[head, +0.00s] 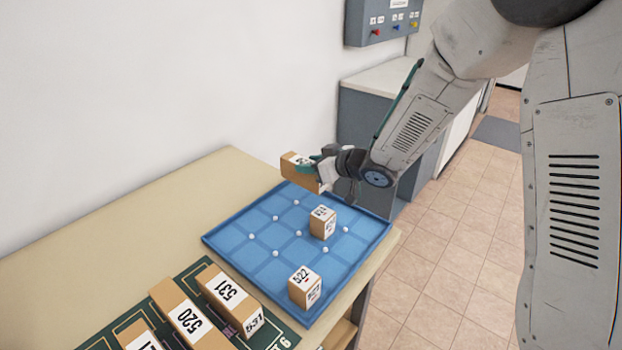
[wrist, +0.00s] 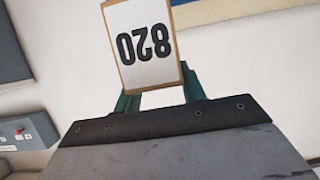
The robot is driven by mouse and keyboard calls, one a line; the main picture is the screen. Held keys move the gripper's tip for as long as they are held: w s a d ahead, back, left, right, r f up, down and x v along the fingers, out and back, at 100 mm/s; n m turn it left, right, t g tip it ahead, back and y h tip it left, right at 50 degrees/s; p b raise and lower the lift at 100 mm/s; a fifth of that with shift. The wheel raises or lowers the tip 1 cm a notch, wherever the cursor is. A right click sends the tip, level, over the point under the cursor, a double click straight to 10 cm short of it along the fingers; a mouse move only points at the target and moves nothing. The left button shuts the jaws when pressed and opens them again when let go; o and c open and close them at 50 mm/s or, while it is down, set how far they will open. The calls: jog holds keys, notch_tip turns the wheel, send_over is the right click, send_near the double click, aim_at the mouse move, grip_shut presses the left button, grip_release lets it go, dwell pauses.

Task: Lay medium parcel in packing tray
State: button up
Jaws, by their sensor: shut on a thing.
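My gripper (head: 318,164) is shut on a brown parcel (head: 298,168) with a white label, and holds it above the back corner of the blue packing tray (head: 262,257). The tray lies on a wooden table and has a grid of squares with small white knobs. Two small parcels stand in it: one (head: 322,223) near the middle right and one marked 522 (head: 305,288) at the front. The held parcel's underside is hidden.
A white wall stands behind the table. The tray's left and back squares are free.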

aim_at(312, 179)
notch_tip(312, 179, down, 4)
jog(key=shift+f, duration=0.25)
jog(key=o, duration=1.1)
jog(key=shift+f, duration=0.1)
jog(key=shift+s, duration=0.1)
